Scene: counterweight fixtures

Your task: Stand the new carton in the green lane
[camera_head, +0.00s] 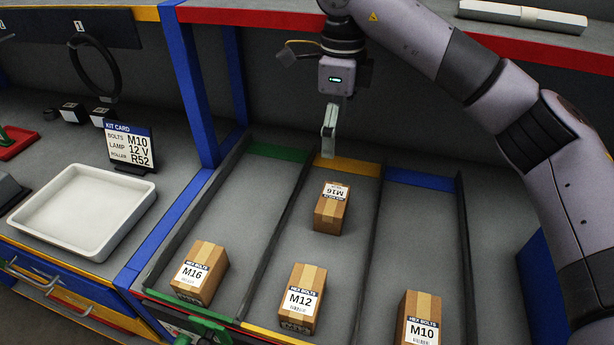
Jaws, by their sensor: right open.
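A brown carton (331,215) is in the back part of the yellow lane (345,167); its M16 label faces up and reads upside down, so it seems to lie down. The green lane (277,152) is to its left, with an upright M16 carton (200,273) at its front end. An M12 carton (301,300) stands at the front of the yellow lane, and an M10 carton (420,320) at the front of the blue lane (419,180). My right gripper (328,150) is open and empty, above and behind the lying carton, apart from it. My left gripper is out of view.
Dark dividers separate the lanes. The green lane is clear behind its front carton. Left of the lanes, past a blue post (187,90), are a white tray (85,208) and a kit card (130,147). A red-edged shelf (270,17) runs above the lanes.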

